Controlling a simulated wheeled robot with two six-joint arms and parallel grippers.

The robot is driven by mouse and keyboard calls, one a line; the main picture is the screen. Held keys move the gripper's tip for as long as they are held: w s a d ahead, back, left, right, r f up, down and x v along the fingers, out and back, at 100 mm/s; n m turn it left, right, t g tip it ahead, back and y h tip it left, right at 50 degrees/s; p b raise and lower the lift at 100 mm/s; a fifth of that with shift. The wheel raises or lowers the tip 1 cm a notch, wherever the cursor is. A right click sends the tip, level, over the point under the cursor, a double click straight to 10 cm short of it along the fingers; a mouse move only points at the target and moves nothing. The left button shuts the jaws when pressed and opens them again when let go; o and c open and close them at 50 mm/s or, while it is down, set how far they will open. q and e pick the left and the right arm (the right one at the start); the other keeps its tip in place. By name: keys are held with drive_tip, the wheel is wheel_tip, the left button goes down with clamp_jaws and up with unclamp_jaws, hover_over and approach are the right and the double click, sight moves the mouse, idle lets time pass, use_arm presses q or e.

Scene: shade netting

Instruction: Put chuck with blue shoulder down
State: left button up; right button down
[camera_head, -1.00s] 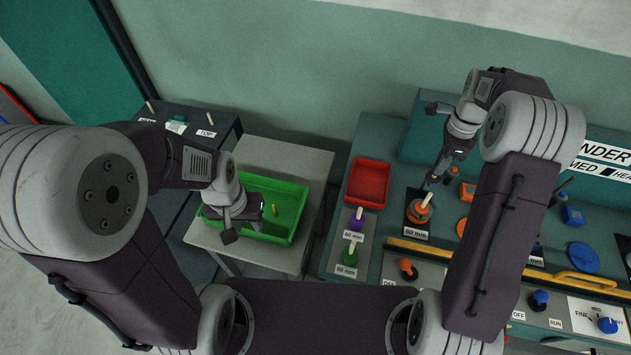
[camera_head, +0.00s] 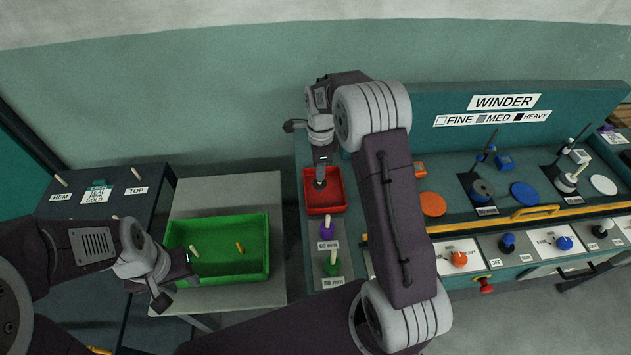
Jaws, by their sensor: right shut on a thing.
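My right gripper (camera_head: 321,182) points down over the red tray (camera_head: 338,206). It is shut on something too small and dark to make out. I cannot tell whether that is the chuck with the blue shoulder. A dark bluish round piece (camera_head: 482,191) sits on a black pad of the winder, left of a blue disc (camera_head: 524,193); its shoulder colour is unclear. My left gripper (camera_head: 174,294) hangs by the left front edge of the green tray (camera_head: 232,270); its jaws are unclear. My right arm hides part of the winder's left side.
Purple (camera_head: 326,229) and green (camera_head: 332,264) handled pieces stand in front of the red tray. Orange (camera_head: 433,204) and white (camera_head: 603,185) discs lie on the winder. A yellow rail (camera_head: 535,211) and coloured knobs line its front.

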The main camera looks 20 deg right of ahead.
sight(316, 184)
drive_tip(key=shift+w+a+f, duration=0.15)
drive_tip(key=shift+a+f, duration=0.3)
drive_tip(key=shift+a, duration=0.2)
drive_tip(key=shift+f, duration=2)
drive_tip(key=c, duration=1.5)
unclamp_jaws()
wheel_tip(316, 184, up, 12)
drive_tip(key=s+a+f+n, duration=0.1)
drive_tip(key=s+n, duration=0.6)
drive_tip(key=s+a+f+n, duration=0.1)
drive_tip(key=s+f+n, duration=0.1)
drive_tip(key=s+n, duration=0.4)
drive_tip(key=s+a+f+n+t, duration=0.1)
drive_tip(key=s+n, duration=0.6)
drive_tip(key=shift+s+f+n+p, duration=0.25)
drive_tip(key=shift+s+n+p, duration=0.05)
drive_tip(key=shift+s+p, duration=0.1)
